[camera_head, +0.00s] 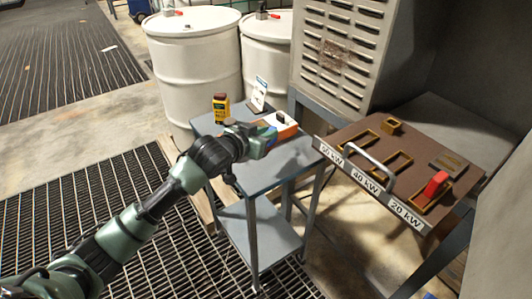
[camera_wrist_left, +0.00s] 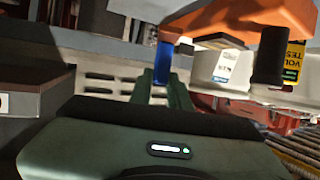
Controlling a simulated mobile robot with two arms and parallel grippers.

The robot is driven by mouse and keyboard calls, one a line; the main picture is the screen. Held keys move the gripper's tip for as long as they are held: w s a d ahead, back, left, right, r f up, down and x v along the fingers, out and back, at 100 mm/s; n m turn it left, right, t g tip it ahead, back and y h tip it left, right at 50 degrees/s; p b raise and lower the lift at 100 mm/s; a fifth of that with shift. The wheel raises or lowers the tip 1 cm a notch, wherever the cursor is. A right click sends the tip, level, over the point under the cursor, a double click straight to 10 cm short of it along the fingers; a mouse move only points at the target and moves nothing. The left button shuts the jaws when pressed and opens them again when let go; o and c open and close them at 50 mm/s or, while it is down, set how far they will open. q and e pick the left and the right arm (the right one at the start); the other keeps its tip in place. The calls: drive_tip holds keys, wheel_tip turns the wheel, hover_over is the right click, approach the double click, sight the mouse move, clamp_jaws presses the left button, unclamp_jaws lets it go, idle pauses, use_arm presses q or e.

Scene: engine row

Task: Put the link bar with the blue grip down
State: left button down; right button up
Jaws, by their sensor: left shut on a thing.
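My left gripper (camera_head: 264,143) is over the small grey cart, close to an orange item at the cart's far right. In the left wrist view its two green fingers (camera_wrist_left: 164,92) are shut on the blue grip (camera_wrist_left: 163,62) of the link bar. Only a bit of the blue grip (camera_head: 270,142) shows in the head view; the bar itself is mostly hidden. I cannot tell whether it touches anything below. The orange item (camera_wrist_left: 240,18) is very near the grip in the wrist view. My right gripper is not in view.
The grey cart top (camera_head: 235,168) is bare in front. A yellow tester (camera_head: 221,108) and a white sign (camera_head: 259,95) stand at its back. On the right, a brown panel (camera_head: 375,150) has labelled slots, a grey handle (camera_head: 364,165) and a red grip (camera_head: 436,184). White drums (camera_head: 195,75) stand behind.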

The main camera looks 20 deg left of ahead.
use_arm(q)
wheel_tip(320, 180, down, 8)
idle(0.4)
drive_tip(key=shift+f, duration=0.15)
drive_tip(key=c, duration=1.3)
unclamp_jaws()
drive_tip(key=v, duration=1.2)
drive_tip(key=shift+d, duration=0.1)
